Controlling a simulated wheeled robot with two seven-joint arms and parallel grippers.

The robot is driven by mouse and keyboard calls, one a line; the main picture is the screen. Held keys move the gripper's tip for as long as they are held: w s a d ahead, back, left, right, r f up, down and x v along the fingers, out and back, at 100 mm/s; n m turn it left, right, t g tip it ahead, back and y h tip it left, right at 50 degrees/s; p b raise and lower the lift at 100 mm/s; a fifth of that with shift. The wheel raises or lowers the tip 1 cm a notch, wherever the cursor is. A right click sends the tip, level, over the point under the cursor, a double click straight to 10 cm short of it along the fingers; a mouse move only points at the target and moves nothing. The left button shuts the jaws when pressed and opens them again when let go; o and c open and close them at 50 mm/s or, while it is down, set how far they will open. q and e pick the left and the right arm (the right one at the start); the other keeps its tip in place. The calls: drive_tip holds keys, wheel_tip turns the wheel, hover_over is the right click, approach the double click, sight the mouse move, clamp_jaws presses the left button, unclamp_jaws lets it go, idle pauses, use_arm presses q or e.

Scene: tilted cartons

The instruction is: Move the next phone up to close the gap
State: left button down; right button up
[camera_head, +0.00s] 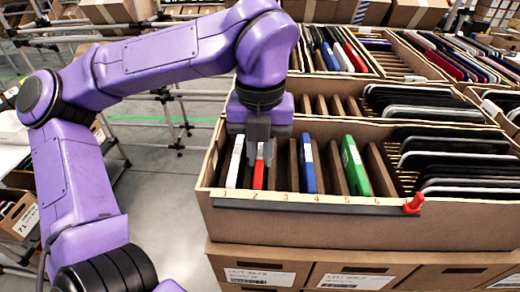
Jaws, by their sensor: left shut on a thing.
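The front carton (300,225) has brown dividers and a numbered strip along its near edge. In its left part stand a white phone (236,162), a red phone (259,172), a blue phone (308,166) and a green phone (353,167), all near upright. My left gripper (258,150) reaches down from above and is shut on the red phone, which sits low between the dividers. The gripper hides the red phone's upper part. Brown dividers (293,165) with no phone between them show between red and blue. My right gripper is not in view.
Dark phones (455,160) lean in the right part of the front carton. A red clip (413,204) sits on the strip. More cartons with phones (345,52) stand behind. Labelled boxes (355,276) lie below. Open floor (165,180) shows at left.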

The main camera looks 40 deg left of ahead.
use_arm(q)
drive_tip(key=c, duration=1)
unclamp_jaws()
drive_tip(key=shift+c, duration=0.2)
wheel_tip(320, 180, up, 11)
drive_tip(key=shift+f+p, duration=0.2)
drive_tip(key=shift+p, duration=0.15)
wheel_tip(320, 180, up, 7)
drive_tip(key=p, duration=0.6)
